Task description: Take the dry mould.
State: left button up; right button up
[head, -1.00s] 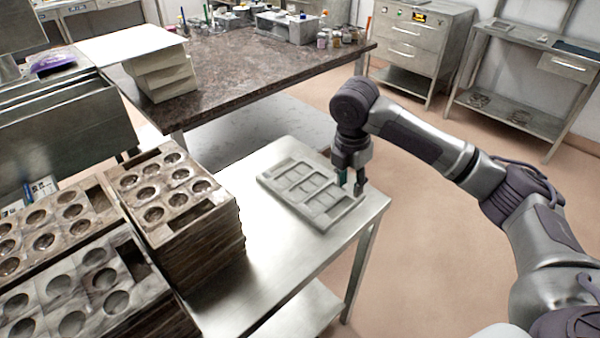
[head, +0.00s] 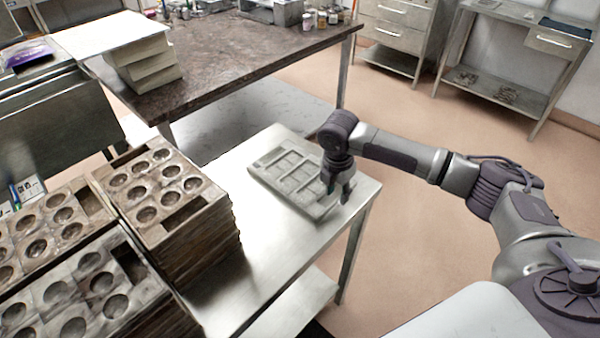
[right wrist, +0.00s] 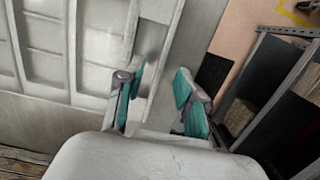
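A pale grey mould (head: 268,172) with several rectangular cavities lies flat on the steel table (head: 270,255). It also shows in the right wrist view (right wrist: 45,50). My right gripper (head: 338,196) is at the mould's right edge, fingers pointing down. In the right wrist view my right gripper (right wrist: 158,100) is open, its teal-padded fingers apart. The left finger overlaps the mould's rim and the right finger is beyond it. I cannot tell whether either finger touches the mould. My left gripper is out of view.
Stacks of brown moulds with round cavities (head: 150,215) stand left of the pale mould. A dark-topped bench (head: 240,60) with a pile of pale blocks (head: 145,65) is behind. Steel cabinets line the back. Floor at the right is clear.

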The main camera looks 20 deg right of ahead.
jog(key=shift+d+f, duration=0.2)
jog(key=shift+f, duration=1.15)
grip_shut()
jog(key=shift+w+r, duration=0.1)
